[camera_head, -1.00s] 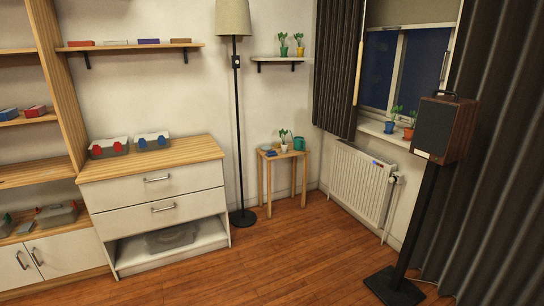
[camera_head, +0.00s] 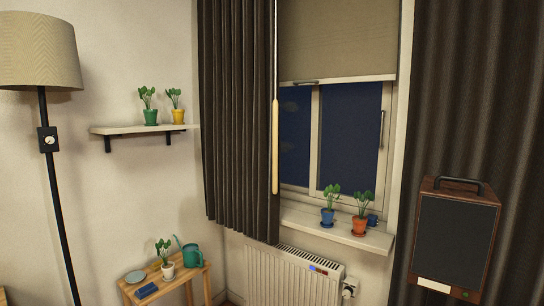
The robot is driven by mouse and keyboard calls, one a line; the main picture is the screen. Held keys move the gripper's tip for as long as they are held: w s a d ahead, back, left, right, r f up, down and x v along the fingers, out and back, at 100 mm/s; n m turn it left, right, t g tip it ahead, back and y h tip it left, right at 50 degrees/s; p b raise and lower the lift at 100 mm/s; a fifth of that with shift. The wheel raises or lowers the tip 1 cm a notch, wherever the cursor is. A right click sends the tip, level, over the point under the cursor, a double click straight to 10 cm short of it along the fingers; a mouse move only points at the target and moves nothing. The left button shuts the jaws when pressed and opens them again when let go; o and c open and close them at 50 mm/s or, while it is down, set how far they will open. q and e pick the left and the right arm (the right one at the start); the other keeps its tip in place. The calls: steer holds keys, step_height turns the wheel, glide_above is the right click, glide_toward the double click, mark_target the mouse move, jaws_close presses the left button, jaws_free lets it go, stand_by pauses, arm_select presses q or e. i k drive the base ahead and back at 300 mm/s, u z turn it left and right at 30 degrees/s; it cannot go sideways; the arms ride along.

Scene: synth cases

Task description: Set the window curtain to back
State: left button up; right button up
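The window curtain is dark and pleated. Its left panel (camera_head: 232,110) hangs at the left of the window (camera_head: 345,130), and its right panel (camera_head: 455,90) hangs at the right, partly behind the speaker. The glass between the panels is uncovered. A pale wooden wand (camera_head: 275,147) hangs at the inner edge of the left panel. A beige blind (camera_head: 338,40) covers the upper part of the window. Neither of my grippers is in view.
A wooden speaker (camera_head: 453,240) stands at the front right. A radiator (camera_head: 290,275) is below the sill (camera_head: 340,236), which holds two potted plants and a blue mug. A small table (camera_head: 190,272) with a plant and watering can, a wall shelf (camera_head: 140,129) and a floor lamp (camera_head: 40,50) are at the left.

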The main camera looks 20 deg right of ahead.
mark_target(271, 33)
steer(key=z, duration=0.5)
steer(key=i, duration=1.85)
steer(key=z, duration=0.5)
